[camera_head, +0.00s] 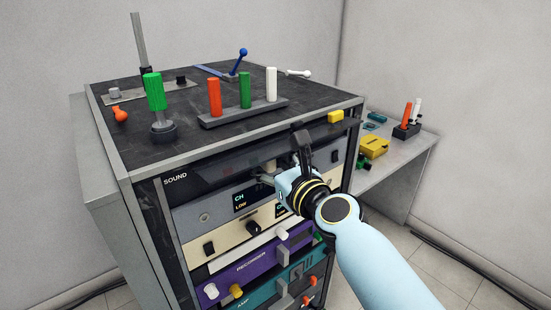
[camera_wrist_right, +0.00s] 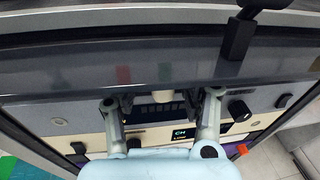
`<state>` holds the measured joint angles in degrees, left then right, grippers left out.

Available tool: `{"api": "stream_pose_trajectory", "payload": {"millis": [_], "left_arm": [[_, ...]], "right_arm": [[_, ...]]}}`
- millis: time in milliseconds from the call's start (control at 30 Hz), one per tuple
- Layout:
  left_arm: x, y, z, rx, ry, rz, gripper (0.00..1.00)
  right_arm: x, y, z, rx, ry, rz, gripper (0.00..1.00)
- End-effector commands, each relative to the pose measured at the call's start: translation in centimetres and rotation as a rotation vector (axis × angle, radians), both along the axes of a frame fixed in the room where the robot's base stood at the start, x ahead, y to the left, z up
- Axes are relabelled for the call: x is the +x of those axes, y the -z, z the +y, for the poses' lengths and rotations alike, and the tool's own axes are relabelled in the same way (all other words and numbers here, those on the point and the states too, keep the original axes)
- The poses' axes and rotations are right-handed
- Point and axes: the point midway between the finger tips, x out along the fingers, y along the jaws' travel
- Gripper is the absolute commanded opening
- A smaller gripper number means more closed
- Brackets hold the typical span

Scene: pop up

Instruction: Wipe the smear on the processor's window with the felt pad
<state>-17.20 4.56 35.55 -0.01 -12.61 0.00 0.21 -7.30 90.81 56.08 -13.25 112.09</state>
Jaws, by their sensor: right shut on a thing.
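A small cream piece (camera_wrist_right: 163,97) shows between the fingertips, likely part of the felt pad. The pad's wiping face is hidden, and I cannot make out the smear. My left gripper is not in view.
A dark glossy panel marked "SOUND" (camera_head: 225,168) with a black handle (camera_head: 302,148) is above the processor. Purple recorder (camera_head: 252,262) and teal amp (camera_head: 262,293) units sit below. The rack top holds a peg stand (camera_head: 245,112) and a green-handled tool (camera_head: 154,92).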

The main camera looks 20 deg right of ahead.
Motion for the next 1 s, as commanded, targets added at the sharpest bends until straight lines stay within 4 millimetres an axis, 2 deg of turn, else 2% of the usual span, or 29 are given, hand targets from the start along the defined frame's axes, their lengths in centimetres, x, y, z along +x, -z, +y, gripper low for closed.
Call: {"api": "stream_pose_trajectory", "payload": {"millis": [267,700,1000], "left_arm": [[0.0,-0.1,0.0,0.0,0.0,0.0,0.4],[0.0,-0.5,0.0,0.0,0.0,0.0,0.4],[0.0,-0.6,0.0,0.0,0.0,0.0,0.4]], "right_arm": [[-0.4,0.0,-0.2,0.0,0.0,0.001,0.16],[-4.8,0.1,-1.8,-0.002,0.001,0.001,0.16],[-5.7,0.0,-2.1,0.0,0.0,0.0,0.16]]}}
